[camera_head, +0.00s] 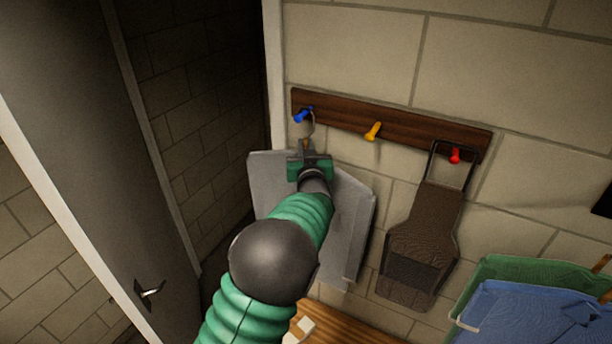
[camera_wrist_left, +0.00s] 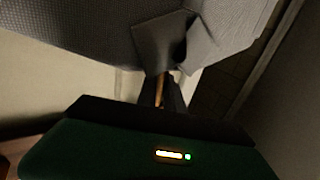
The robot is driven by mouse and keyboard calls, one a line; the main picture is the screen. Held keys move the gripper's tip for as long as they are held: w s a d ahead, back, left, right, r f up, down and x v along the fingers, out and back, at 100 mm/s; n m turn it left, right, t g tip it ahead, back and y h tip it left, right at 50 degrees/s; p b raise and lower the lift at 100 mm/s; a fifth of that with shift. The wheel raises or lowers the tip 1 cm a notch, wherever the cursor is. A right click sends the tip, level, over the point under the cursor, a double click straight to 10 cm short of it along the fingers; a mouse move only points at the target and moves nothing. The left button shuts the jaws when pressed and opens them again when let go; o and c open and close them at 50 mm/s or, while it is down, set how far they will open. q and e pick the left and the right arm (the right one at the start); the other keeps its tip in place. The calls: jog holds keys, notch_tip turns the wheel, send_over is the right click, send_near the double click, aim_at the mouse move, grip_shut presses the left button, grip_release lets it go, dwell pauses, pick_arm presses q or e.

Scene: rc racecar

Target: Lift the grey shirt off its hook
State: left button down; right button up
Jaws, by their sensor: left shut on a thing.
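The grey shirt (camera_head: 349,215) hangs against the wall below a blue hook (camera_head: 303,115). A thin curved hanger wire (camera_head: 310,127) shows at the blue hook, seemingly still around it. My left gripper (camera_head: 306,150) is at the top of the shirt, shut on the hanger just under the wire. My arm hides the middle of the shirt. In the left wrist view the grey cloth (camera_wrist_left: 90,30) fills the top, and a narrow wood-coloured piece of the hanger shows between the fingers (camera_wrist_left: 161,92). My right gripper is out of view.
The wooden rail (camera_head: 415,130) also bears a yellow hook (camera_head: 373,131) and a red hook (camera_head: 455,155). A dark brown bag-like item (camera_head: 425,235) hangs from the red hook. Green (camera_head: 520,268) and blue cloths (camera_head: 530,315) are at lower right. A door (camera_head: 100,150) stands at left.

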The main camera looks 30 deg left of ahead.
aim_at(306, 138)
pick_arm(q)
jog(key=shift+r+b, duration=0.5)
jog(key=shift+r, duration=0.35)
jog(key=shift+s+r+b, duration=0.1)
jog(key=shift+r+b, duration=0.25)
jog(key=shift+r, duration=0.6)
jog(key=shift+s+d+b, duration=0.3)
jog(key=shift+s+d, duration=0.1)
jog(key=shift+s, duration=0.15)
jog(key=s+d+r, duration=0.2)
jog(key=s+d, duration=0.1)
jog(key=s, duration=0.3)
jog(key=s+d+r+b, duration=0.1)
jog(key=s+d+r, duration=0.1)
jog(key=s, duration=0.5)
jog(key=shift+d, duration=0.8)
jog(key=shift+r, duration=0.1)
